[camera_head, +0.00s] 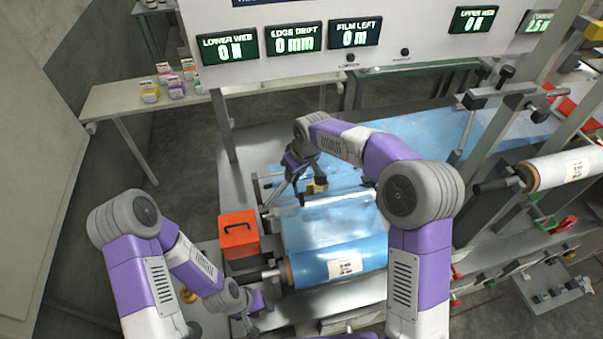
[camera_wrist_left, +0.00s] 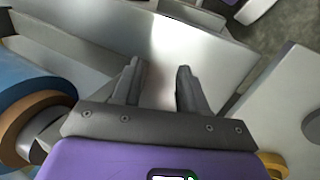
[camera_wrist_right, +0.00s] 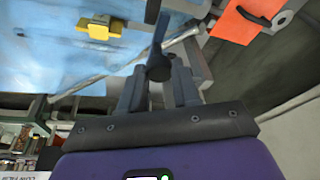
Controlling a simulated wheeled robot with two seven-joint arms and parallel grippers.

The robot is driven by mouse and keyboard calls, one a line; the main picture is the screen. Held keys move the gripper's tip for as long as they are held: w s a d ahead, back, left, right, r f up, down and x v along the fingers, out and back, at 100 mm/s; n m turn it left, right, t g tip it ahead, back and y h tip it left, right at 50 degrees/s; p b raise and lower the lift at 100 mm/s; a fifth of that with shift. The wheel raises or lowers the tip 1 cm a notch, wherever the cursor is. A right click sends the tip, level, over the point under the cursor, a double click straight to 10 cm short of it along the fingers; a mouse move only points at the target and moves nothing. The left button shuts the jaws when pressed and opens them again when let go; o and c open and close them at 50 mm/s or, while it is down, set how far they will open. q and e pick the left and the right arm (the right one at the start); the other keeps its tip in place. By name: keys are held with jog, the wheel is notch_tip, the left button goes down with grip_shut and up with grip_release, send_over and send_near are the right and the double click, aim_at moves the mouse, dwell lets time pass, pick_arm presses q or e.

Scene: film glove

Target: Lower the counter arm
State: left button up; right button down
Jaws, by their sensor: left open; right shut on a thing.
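In the head view my right gripper (camera_head: 292,192) is over the blue film near the left side of the machine. In the right wrist view my right gripper (camera_wrist_right: 157,75) is shut on the dark rounded end of a thin lever (camera_wrist_right: 158,38), which looks like the counter arm. A yellow block (camera_wrist_right: 98,30) lies beside it over the blue film and also shows in the head view (camera_head: 318,187). My left gripper (camera_head: 262,300) is low, near the left end of the blue film roll (camera_head: 340,265). In the left wrist view its fingers (camera_wrist_left: 158,75) are apart and empty.
An orange box (camera_head: 238,235) stands left of the film roll. A metal roller bar (camera_wrist_right: 130,70) crosses the right wrist view. A panel with several green displays (camera_head: 292,38) is behind. A side table (camera_head: 120,98) holds small containers. A white roll (camera_head: 560,168) is at right.

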jog(key=c, duration=0.8)
grip_release()
jog(key=shift+v, duration=3.8)
